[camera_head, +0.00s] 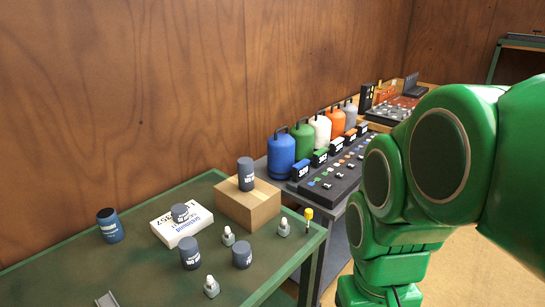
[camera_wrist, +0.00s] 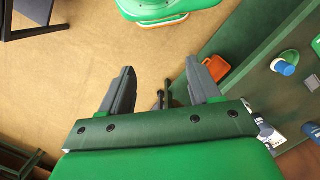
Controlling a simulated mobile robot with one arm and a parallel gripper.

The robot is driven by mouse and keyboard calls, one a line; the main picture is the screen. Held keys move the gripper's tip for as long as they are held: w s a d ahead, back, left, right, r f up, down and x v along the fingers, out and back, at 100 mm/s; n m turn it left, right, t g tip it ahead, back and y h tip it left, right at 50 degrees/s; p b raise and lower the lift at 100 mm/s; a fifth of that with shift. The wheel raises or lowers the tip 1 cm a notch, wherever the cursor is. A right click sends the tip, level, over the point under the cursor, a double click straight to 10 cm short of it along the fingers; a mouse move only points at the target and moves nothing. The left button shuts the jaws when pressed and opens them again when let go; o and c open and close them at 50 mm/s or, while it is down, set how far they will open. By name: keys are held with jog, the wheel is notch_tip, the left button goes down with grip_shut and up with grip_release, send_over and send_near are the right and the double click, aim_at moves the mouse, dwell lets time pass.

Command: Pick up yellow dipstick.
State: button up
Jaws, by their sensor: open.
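The yellow dipstick (camera_head: 308,214) stands upright at the right end of the green table, near its edge, in the head view. Its top is yellow and its lower part is small and hard to make out. I cannot make it out in the wrist view. My gripper (camera_wrist: 160,66) is open, with its two grey fingers apart over the tan floor. A small dark object (camera_wrist: 163,97) shows between the fingers, and I cannot tell what it is. In the head view my green arm fills the right side, and my gripper is not visible there.
The green table (camera_head: 60,270) also holds dark cylinders, a white box (camera_head: 181,227), a cardboard box (camera_head: 248,204) and small grey-white pieces (camera_head: 283,227). Behind it, a dark bench carries coloured canisters (camera_head: 281,154). An orange item (camera_wrist: 215,67) and a blue-white item (camera_wrist: 283,67) show in the wrist view.

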notch_tip(320, 180, up, 6)
jog(key=w+d+f+t+h, duration=0.1)
jog(key=w+d+t, duration=0.25)
jog(key=w, duration=0.75)
jog(key=w+d+m+t+h, duration=0.1)
jog(key=w+d+t, duration=0.3)
jog(key=w, duration=0.7)
jog(key=w+d+f+t+h, duration=0.15)
jog(key=w+d, duration=0.35)
jog(key=w, duration=0.6)
notch_tip(320, 180, up, 2)
jog(key=n+t+y, duration=0.5)
jog(key=t+y, duration=0.4)
jog(key=t, duration=0.1)
send_over(310, 216)
jog(key=v, duration=0.4)
jog(key=shift+y, duration=0.35)
notch_tip(310, 216, down, 31)
jog(key=shift+s+d+r, duration=0.1)
jog(key=shift+x, duration=3.9)
jog(key=shift+d, duration=0.15)
jog(key=c, duration=1)
jog(key=shift+r, duration=0.1)
